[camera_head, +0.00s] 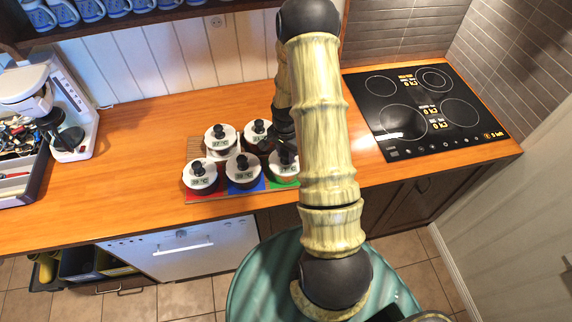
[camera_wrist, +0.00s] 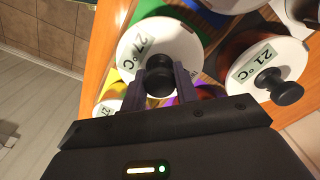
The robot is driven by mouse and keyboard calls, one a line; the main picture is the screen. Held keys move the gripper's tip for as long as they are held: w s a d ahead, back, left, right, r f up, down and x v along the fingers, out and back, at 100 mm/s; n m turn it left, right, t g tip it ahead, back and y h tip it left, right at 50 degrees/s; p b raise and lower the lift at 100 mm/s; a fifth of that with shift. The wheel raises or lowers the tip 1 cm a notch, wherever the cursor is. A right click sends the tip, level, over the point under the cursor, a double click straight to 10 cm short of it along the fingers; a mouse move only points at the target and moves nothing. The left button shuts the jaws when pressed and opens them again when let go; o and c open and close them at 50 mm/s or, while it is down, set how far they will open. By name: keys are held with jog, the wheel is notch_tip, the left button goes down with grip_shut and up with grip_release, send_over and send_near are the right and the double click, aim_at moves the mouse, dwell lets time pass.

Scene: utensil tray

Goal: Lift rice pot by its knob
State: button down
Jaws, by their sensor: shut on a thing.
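Several lidded pots with white lids, black knobs and temperature labels stand close together on the counter; none is marked as rice. In the wrist view my gripper (camera_wrist: 160,78) has its two fingers on either side of the black knob (camera_wrist: 159,88) of a pot whose lid (camera_wrist: 150,45) reads 27 °C. It is shut on that knob. In the head view my gripper (camera_head: 284,146) is at the rightmost front pot (camera_head: 284,168), partly hidden by my arm. I cannot tell whether the pot is clear of the surface.
A neighbouring pot (camera_wrist: 268,62) reading 21 °C stands close by. Coloured mats lie under the pots, including a red one (camera_head: 203,196). A cooktop (camera_head: 420,112) is to the right and a coffee machine (camera_head: 62,110) to the left. The counter between the machine and the pots is clear.

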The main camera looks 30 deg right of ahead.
jog(key=shift+r, duration=0.15)
notch_tip(320, 180, up, 10)
jog(key=b, duration=0.3)
dwell(0.4)
dwell(0.5)
